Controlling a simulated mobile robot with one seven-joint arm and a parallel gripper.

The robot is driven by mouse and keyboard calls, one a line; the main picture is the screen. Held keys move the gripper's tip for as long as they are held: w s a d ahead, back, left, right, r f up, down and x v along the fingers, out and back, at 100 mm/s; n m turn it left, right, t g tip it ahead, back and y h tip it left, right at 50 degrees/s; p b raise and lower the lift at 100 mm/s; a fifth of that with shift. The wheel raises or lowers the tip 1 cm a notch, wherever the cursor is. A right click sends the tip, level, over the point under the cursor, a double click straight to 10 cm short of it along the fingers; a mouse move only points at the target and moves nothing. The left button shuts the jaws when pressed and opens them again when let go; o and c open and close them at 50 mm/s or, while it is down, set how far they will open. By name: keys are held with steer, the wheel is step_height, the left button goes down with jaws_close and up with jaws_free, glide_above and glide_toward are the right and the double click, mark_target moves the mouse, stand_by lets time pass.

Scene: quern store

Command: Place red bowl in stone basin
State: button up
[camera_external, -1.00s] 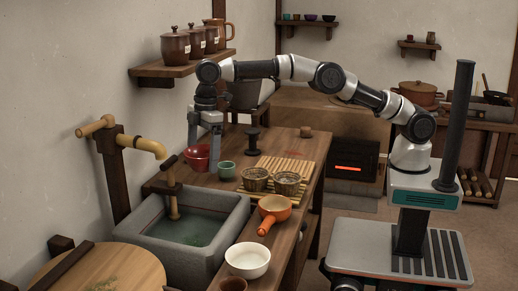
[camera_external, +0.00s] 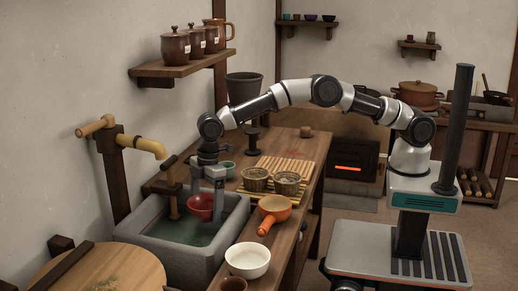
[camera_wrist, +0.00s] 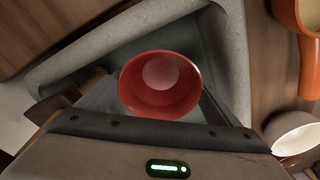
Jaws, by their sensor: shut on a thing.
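The red bowl (camera_external: 201,207) is upright in my gripper (camera_external: 206,202), which is shut on it. The gripper holds it over the stone basin (camera_external: 155,252), near the basin's right inner side. In the wrist view the red bowl (camera_wrist: 160,84) sits between the fingers, empty, with the grey basin (camera_wrist: 150,20) rim and greenish water around it. I cannot tell whether the bowl touches the water.
A wooden lever post (camera_external: 173,205) and bamboo spout (camera_external: 140,144) stand close to the left.

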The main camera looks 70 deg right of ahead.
step_height(320, 180, down, 7)
steer(key=shift+f+b, duration=0.15)
steer(key=shift+b, duration=0.55)
steer(key=shift+f, duration=0.1)
steer(key=shift+f, duration=0.15)
steer(key=o, duration=1)
